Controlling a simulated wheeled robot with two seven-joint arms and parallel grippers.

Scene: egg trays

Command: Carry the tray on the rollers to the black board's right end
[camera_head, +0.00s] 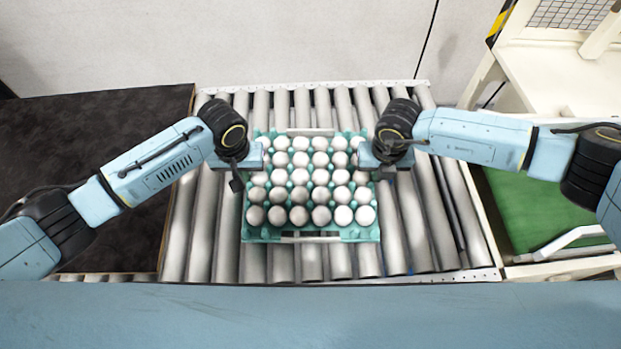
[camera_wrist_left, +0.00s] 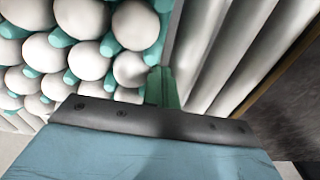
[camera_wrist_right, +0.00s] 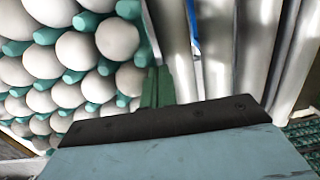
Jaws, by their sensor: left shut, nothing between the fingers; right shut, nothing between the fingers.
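A teal tray (camera_head: 260,236) full of white eggs sits on the rollers, near their middle. My left gripper (camera_head: 258,157) is at the tray's left side and my right gripper (camera_head: 368,157) is at its right side. In the left wrist view the green fingers (camera_wrist_left: 162,88) are together, right beside the tray's edge. In the right wrist view the green fingers (camera_wrist_right: 157,88) are also together beside the edge. Both hold nothing; whether they touch the tray is unclear. The black board (camera_head: 90,150) lies to the left of the rollers, its surface bare where visible, partly behind my left arm.
Metal rollers (camera_head: 200,240) run on both sides of the tray and are clear. A cream frame (camera_head: 560,80) and a green surface (camera_head: 530,205) stand at the right. A pale wall (camera_head: 250,40) is behind.

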